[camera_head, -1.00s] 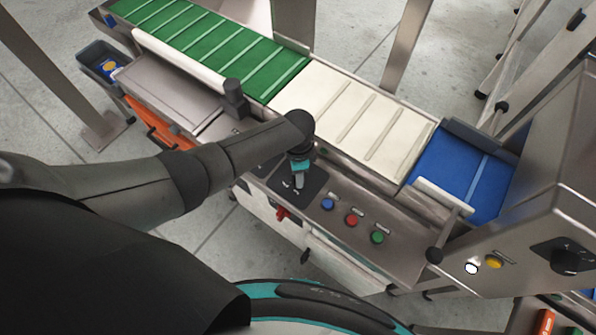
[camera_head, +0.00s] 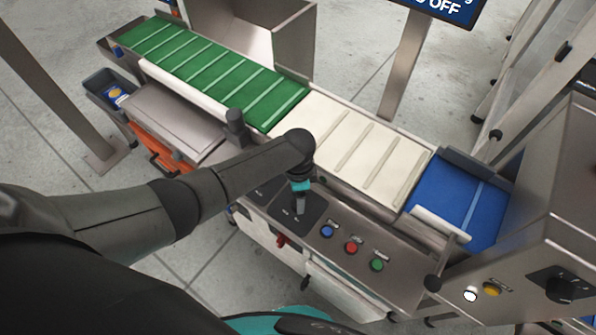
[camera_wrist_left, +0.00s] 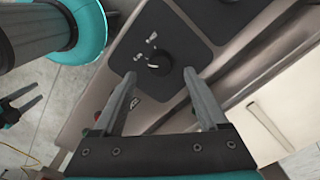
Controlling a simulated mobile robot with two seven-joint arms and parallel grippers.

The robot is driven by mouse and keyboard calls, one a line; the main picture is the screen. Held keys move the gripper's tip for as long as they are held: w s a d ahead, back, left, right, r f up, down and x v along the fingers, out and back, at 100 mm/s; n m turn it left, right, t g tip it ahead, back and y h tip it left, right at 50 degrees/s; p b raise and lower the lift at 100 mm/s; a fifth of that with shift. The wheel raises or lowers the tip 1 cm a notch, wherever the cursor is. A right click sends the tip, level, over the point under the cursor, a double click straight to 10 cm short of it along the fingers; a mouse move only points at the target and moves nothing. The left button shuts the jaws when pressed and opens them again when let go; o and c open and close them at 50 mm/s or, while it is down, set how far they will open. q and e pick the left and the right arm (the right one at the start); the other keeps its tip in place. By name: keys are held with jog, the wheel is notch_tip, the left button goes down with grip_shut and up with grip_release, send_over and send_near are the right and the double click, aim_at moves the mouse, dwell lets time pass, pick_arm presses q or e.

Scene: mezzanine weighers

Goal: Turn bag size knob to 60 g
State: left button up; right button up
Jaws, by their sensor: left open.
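The knob (camera_wrist_left: 156,60) is a round dark dial with a pale pointer mark, on a black square plate (camera_wrist_left: 178,32) with small white markings I cannot read. My left gripper (camera_wrist_left: 160,76) is open, with a fingertip on either side of the knob's near edge in the wrist view. I cannot tell whether they touch it. In the head view my left gripper (camera_head: 298,208) points down over the black plate (camera_head: 312,218) and hides the knob. My right gripper (camera_wrist_left: 30,98) shows at the left edge of the wrist view, fingers apart and empty.
Blue (camera_head: 327,231), red (camera_head: 351,248) and green (camera_head: 377,265) buttons sit right of the plate. Behind run green (camera_head: 220,75), white (camera_head: 350,150) and blue (camera_head: 455,200) belts. A steel cabinet (camera_head: 530,240) with another black knob (camera_head: 560,287) stands at right.

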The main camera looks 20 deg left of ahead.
pick_arm(q)
notch_tip(320, 180, up, 11)
jog(key=p, duration=0.3)
dwell(0.5)
